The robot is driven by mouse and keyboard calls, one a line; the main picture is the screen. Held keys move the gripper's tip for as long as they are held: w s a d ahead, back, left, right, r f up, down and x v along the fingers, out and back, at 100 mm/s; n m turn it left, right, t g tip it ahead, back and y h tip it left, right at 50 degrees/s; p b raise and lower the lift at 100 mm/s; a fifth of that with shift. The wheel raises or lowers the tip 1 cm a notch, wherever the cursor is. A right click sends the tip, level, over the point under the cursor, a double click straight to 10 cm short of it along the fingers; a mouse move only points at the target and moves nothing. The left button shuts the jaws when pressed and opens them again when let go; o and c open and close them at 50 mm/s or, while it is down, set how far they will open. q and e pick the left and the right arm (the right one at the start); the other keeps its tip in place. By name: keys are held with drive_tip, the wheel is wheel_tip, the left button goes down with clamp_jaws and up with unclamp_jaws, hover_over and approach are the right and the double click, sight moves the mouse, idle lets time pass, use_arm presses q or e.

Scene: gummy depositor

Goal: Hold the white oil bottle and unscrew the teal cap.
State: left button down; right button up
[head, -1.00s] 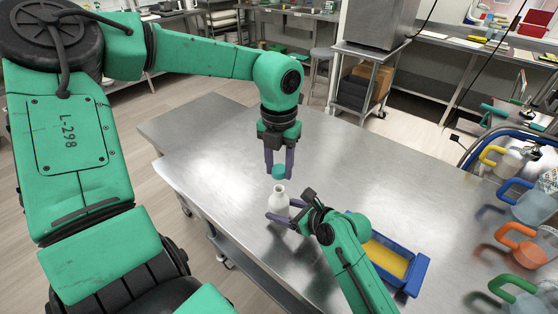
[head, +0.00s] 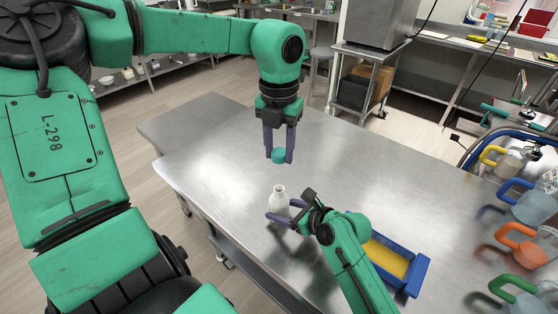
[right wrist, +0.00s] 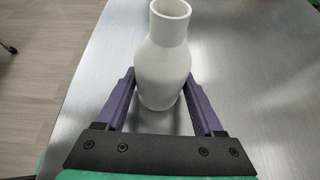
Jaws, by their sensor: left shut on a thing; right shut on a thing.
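The white oil bottle (head: 279,199) stands upright on the steel table, its neck open and bare. My right gripper (head: 281,215) is shut around the bottle's body from the front right; the right wrist view shows the purple fingers on both sides of the bottle (right wrist: 164,70). The bottle's mouth is uncovered in that view. The teal cap (head: 278,156) is between the fingertips of my left gripper (head: 279,154), which points down and is shut on it. The cap is clear of the bottle, above its neck, with a visible gap.
A blue tray (head: 420,275) with yellow contents stands right of my right arm. Several jugs with coloured handles, among them an orange-handled one (head: 516,240), stand at the right. The steel table (head: 215,150) is bare at left and behind.

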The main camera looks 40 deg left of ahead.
drive_tip(key=o, duration=0.9)
drive_tip(key=v, duration=1.2)
